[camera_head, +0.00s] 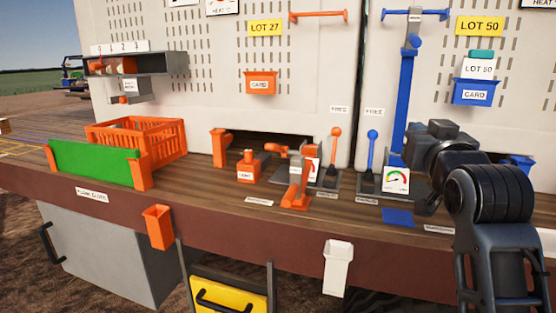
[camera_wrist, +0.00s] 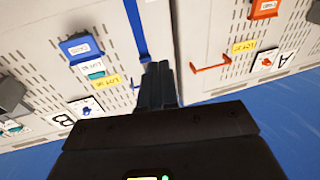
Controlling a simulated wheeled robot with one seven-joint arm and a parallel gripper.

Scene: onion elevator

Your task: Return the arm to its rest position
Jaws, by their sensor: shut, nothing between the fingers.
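My arm shows at the right of the head view, folded over the right end of the bench. Its black wrist is raised in front of the back panel, near the blue post (camera_head: 405,100). In the wrist view my gripper (camera_wrist: 159,68) has its dark fingers together with nothing between them, pointing toward the panel. The fingertips cannot be made out in the head view. The wrist view is turned over, with the panel's signs upside down.
The wooden bench holds an orange crate (camera_head: 160,127), a green panel (camera_head: 95,165), two upright levers, orange (camera_head: 335,150) and blue (camera_head: 373,155), and a gauge (camera_head: 397,180). A blue card box (camera_head: 475,92) and an orange card box (camera_head: 261,83) hang on the panel.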

